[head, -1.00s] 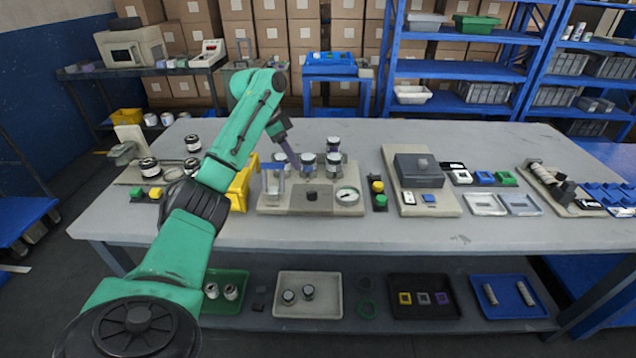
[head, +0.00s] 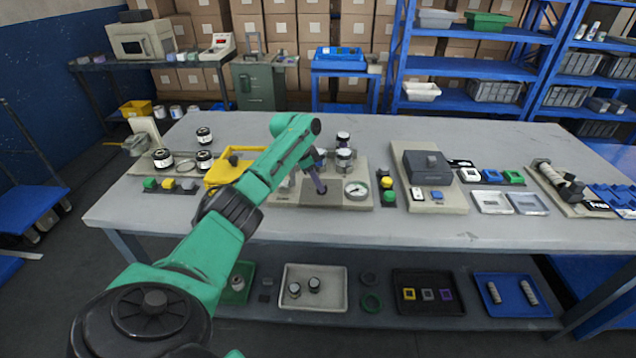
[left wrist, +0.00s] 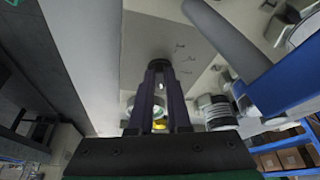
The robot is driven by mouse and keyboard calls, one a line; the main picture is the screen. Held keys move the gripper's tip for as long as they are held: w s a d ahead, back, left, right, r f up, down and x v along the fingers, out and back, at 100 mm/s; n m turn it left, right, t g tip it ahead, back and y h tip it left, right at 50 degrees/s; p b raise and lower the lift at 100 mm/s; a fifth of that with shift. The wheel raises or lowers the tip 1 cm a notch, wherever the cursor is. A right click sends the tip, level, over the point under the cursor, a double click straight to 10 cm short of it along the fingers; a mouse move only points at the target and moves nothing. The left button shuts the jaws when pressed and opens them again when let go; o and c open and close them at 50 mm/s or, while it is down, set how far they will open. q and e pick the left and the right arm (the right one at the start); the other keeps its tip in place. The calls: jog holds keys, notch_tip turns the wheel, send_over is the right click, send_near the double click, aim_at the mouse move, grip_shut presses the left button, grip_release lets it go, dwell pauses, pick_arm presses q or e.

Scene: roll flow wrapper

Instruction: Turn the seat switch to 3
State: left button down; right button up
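The seat switch is a small dark knob (left wrist: 159,54) on a grey plate with small dark marks, seen in the left wrist view; I cannot read the marks or the knob's setting. In the head view the plate (head: 308,206) lies on the grey fixture at the middle of the table, and my gripper covers the knob. My left gripper (head: 321,188) points down at it. In the left wrist view the two fingers (left wrist: 160,70) stand a narrow gap apart, tips at the knob. Contact is not clear. My right gripper is not in view.
A gauge (head: 356,188) and metal-capped cylinders (head: 344,159) stand on the same fixture, right of and behind my gripper. Left is a yellow bin (head: 216,172). Right are green and yellow buttons (head: 387,190) and a dark box (head: 427,167). The table's front strip is clear.

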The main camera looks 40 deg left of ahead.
pick_arm(q)
jog(key=shift+r+n+p, duration=0.2)
jog(key=shift+n+p, duration=0.1)
jog(key=shift+p, duration=0.4)
jog(key=n+y+p, duration=0.1)
jog(key=n+p, duration=0.1)
jog(key=p, duration=0.1)
jog(key=n+y+p, duration=0.1)
jog(key=n+p, duration=0.1)
jog(key=p, duration=0.2)
jog(key=n+t+p, duration=0.1)
jog(key=n+p, duration=0.1)
jog(key=p, duration=0.1)
jog(key=shift+d+r+n+y+p, duration=0.15)
jog(key=shift+d+n+y+p, duration=0.15)
jog(key=shift+d+n+y, duration=0.1)
jog(key=n+y+p, duration=0.1)
jog(key=n, duration=0.1)
jog(key=shift+d+n+p, duration=0.1)
jog(key=shift+n+p, duration=0.2)
jog(key=shift+f+n+y, duration=0.2)
jog(key=shift+n+y, duration=0.1)
jog(key=shift+n, duration=0.5)
jog(key=shift+w+d+n+g+y, duration=0.1)
jog(key=shift+n+g+y, duration=0.3)
jog(key=shift+n, duration=0.7)
jog(key=shift+p, duration=0.3)
jog(key=c, duration=0.9)
grip_release()
jog(key=shift+o, duration=0.2)
